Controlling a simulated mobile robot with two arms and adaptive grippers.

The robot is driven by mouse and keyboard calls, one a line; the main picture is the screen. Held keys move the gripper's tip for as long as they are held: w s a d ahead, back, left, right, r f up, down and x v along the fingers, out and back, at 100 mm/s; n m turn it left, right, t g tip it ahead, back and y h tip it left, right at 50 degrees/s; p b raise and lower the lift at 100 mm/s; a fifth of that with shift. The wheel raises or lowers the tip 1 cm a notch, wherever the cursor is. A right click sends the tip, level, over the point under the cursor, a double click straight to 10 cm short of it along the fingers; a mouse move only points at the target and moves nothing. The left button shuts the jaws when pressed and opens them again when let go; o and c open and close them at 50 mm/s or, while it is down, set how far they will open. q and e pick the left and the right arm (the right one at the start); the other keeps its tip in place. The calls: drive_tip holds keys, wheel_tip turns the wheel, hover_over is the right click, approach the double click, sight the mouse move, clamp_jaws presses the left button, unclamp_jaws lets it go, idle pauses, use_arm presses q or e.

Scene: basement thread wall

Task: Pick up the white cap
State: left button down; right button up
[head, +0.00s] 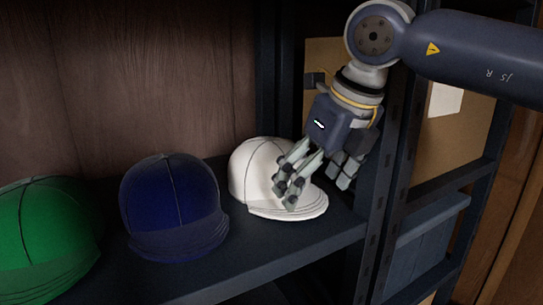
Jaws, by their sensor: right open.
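The white cap (252,172) sits on the dark shelf, its brim toward the lower right. My right gripper (312,187) comes down from the upper right. It is open, with one finger in front of the cap's right side and brim and the other to the right of it. The near finger hides part of the crown and brim. I cannot tell whether it touches the cap. My left gripper is not in view.
A blue cap (172,205) and a green cap (42,235) sit to the left on the same shelf (290,250). A dark metal shelf post (385,215) stands close to the right of my right gripper. A wooden panel (130,80) closes the back.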

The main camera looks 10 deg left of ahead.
sight(304, 205)
drive_tip(key=x, duration=0.4)
drive_tip(key=shift+w+p, duration=0.1)
drive_tip(key=shift+p, duration=0.25)
drive_tip(key=c, duration=0.8)
drive_tip(key=shift+r, duration=0.1)
